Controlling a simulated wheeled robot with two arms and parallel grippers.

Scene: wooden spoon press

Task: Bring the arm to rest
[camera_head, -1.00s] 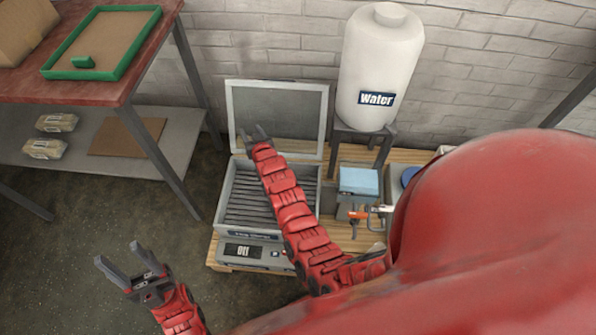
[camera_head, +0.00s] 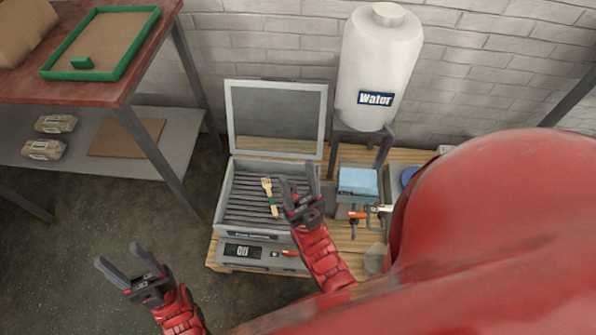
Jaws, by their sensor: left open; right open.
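My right gripper (camera_head: 298,176) is open and empty, in front of the right side of the press as seen in the head view. My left gripper (camera_head: 119,258) is open and empty over the floor at lower left. The grey press (camera_head: 226,200) stands with its lid (camera_head: 277,118) raised. A small wooden utensil (camera_head: 267,185) with a green band on its handle lies on the dark slats inside. It lies just left of my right gripper and apart from it. The press front has a display (camera_head: 243,251) that seems to read "Off".
A white water tank (camera_head: 379,60) stands on a dark stand behind right. A blue block (camera_head: 358,181) and an orange-and-metal tap (camera_head: 358,214) are right of the press. A red-topped table (camera_head: 90,88) with a lower shelf (camera_head: 185,135) is at left. Floor between is clear.

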